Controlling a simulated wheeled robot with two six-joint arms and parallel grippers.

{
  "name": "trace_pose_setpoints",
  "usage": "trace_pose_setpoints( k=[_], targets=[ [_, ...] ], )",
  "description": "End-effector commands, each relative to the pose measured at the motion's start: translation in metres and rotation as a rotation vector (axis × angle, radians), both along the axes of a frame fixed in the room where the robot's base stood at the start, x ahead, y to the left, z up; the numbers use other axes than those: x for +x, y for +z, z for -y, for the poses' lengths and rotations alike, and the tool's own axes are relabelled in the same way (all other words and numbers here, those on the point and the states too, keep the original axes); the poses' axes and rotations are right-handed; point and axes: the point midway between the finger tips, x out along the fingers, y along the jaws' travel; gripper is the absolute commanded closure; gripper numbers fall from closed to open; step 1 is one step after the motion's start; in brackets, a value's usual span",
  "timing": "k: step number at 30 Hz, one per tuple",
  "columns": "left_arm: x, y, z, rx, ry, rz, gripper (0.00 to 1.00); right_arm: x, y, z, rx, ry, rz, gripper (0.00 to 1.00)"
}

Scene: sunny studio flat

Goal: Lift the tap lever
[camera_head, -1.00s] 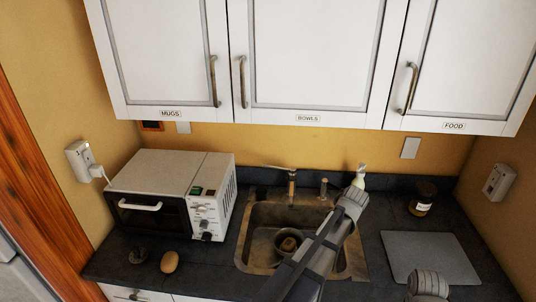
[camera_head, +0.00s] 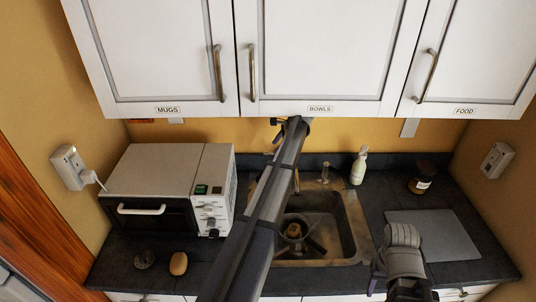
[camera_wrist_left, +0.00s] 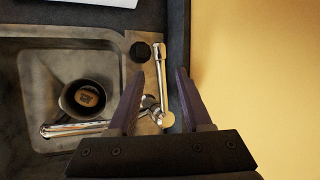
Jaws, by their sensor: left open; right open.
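The chrome tap stands behind the sink; in the left wrist view its spout (camera_wrist_left: 75,128) reaches over the basin. Its long thin lever (camera_wrist_left: 158,65) runs up the picture from the tap body (camera_wrist_left: 150,104). My left gripper (camera_wrist_left: 158,100) is open, with one finger on each side of the tap body and the lever's lower part. I see no finger closed on the lever. In the head view my left gripper (camera_head: 291,122) is below the BOWLS cupboard near the wall, and its arm hides most of the tap. My right gripper (camera_head: 410,290) is open at the bottom edge.
The sink (camera_head: 352,225) holds a dark pot (camera_wrist_left: 85,97) with a brown item inside. A microwave (camera_head: 165,170) stands left, a soap bottle (camera_head: 358,168) and jar (camera_head: 422,178) right. A grey board (camera_head: 435,235) lies on the counter. Cupboards (camera_head: 320,60) hang above.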

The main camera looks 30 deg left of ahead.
Motion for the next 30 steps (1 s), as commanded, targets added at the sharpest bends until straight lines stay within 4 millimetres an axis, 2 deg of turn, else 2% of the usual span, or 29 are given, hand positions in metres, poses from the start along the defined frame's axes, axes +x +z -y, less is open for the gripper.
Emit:
trace_pose_setpoints(
  k=[16, 28, 30],
  targets=[
    [0.003, -0.06, -0.032, -0.001, 0.002, 0.0, 0.51, 0.0, -0.06, 0.0, -0.001, 0.007, 0.001, 0.5],
    [0.003, -0.064, -0.038, -0.001, 0.001, 0.0, 0.51, 0.0, -0.064, 0.0, -0.001, 0.01, 0.001, 0.5],
    [0.003, -0.064, -0.038, -0.001, 0.001, 0.0, 0.58, 0.0, -0.064, 0.0, -0.001, 0.01, 0.001, 0.5]
  ],
)
